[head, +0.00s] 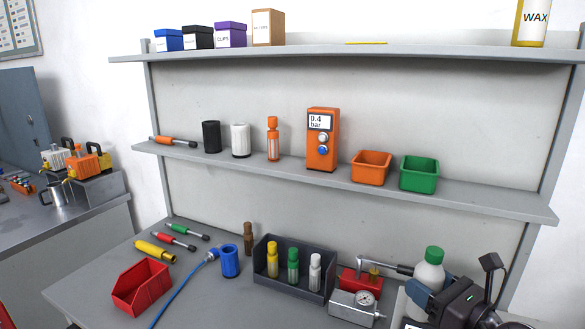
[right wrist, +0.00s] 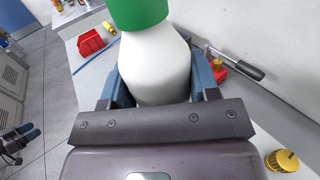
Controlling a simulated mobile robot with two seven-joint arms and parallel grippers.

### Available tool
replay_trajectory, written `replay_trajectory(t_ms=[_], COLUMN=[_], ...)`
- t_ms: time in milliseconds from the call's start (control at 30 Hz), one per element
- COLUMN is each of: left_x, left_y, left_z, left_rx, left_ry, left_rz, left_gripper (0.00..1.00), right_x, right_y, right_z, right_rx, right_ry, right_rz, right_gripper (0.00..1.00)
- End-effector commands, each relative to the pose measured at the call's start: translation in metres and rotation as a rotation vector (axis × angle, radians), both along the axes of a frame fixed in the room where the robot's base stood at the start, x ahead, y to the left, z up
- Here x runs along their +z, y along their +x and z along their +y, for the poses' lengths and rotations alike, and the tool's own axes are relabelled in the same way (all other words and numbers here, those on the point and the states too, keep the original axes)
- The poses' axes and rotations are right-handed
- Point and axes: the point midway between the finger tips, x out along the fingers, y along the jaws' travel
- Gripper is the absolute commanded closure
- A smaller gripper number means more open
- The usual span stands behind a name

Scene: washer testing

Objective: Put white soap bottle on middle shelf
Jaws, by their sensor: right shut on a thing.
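The white soap bottle (head: 429,271) has a green cap and is upright at the lower right of the head view. My right gripper (head: 420,291) is shut on its body, and the bottle also fills the top middle of the right wrist view (right wrist: 155,65) between the two blue fingers (right wrist: 157,85). The bottle's base is hidden by the gripper. The middle shelf (head: 462,199) is above and behind the bottle.
The middle shelf holds an orange gauge box (head: 322,140), an orange bin (head: 371,166) and a green bin (head: 419,174); its right end is bare.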

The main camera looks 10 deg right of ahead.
Motion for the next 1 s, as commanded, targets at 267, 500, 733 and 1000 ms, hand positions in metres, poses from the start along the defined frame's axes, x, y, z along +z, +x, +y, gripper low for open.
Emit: replay_trajectory(t_ms=[267, 500, 733, 1000], left_x=[-0.016, -0.026, -0.034, -0.038], left_y=[0.0, 0.0, 0.001, 0.0], left_z=[0.0, 0.0, 0.0, 0.0], left_rx=[0.0, -0.001, -0.003, -0.003], left_ry=[0.001, 0.001, 0.002, 0.002], left_rz=[0.004, 0.005, 0.006, 0.008], left_gripper=[0.47, 0.47, 0.47, 0.47], right_x=[0.064, 0.132, 0.19, 0.23], right_y=[0.005, -0.003, -0.017, -0.03], right_z=[-0.084, -0.135, -0.162, -0.174], right_rx=[-0.105, -0.201, -0.276, -0.322], right_ry=[-0.009, -0.009, -0.006, -0.002], right_rz=[-0.007, -0.007, -0.005, -0.002], right_gripper=[0.79, 0.79, 0.79, 0.79])
